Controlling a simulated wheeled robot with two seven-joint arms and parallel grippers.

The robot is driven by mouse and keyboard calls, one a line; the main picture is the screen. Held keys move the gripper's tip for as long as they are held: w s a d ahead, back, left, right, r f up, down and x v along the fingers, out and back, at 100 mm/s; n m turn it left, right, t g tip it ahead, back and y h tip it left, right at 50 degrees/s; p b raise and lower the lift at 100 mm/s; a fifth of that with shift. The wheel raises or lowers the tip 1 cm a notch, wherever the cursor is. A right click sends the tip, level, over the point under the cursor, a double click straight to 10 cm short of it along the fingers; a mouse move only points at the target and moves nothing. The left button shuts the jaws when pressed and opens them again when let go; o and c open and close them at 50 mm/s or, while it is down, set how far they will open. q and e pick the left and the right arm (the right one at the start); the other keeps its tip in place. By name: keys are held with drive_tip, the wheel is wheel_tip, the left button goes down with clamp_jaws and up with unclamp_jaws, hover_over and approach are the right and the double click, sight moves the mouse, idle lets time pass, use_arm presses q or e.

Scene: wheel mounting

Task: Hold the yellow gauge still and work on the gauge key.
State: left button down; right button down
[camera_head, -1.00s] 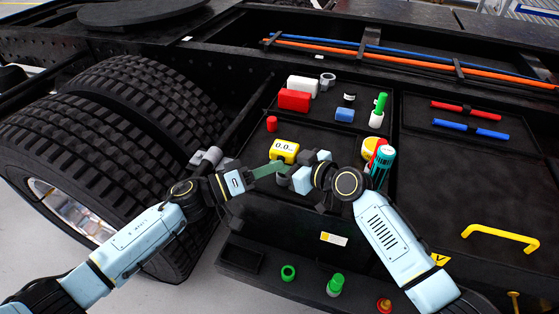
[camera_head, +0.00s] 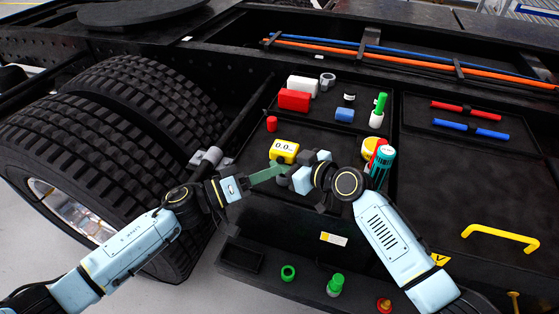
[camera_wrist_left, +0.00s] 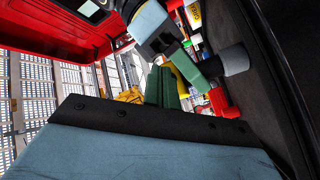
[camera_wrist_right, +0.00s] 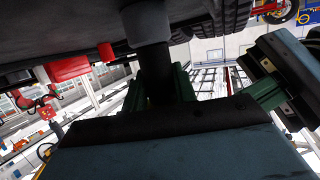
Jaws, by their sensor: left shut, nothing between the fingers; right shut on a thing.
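The yellow gauge (camera_head: 284,150) sits on the dark deck, its face reading 0.0, just beyond my grippers. My right gripper (camera_head: 291,180) is shut on a dark grey cylindrical piece (camera_wrist_right: 147,22); I cannot tell for sure whether this is the gauge key. The piece also shows in the left wrist view (camera_wrist_left: 235,60), beside the right gripper's green fingers. My left gripper (camera_head: 281,170) is shut and empty, its green fingertips close to the right gripper, in front of the gauge. Whether they touch anything is unclear. The right fingertips are mostly hidden in the head view.
A teal can (camera_head: 381,163) stands beside my right wrist. A large tyre (camera_head: 110,150) fills the left. The deck around the yellow handle (camera_head: 500,236) is largely clear.

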use_arm(q)
drive_tip(key=shift+s, duration=0.1)
drive_tip(key=s, duration=0.1)
drive_tip(key=s+a, duration=0.1)
drive_tip(key=s, duration=0.2)
drive_tip(key=shift+s+a, duration=0.3)
idle(0.6)
use_arm(e)
drive_tip(key=c, duration=1)
unclamp_jaws()
drive_tip(key=shift+c, duration=0.2)
drive_tip(key=shift+d, duration=0.1)
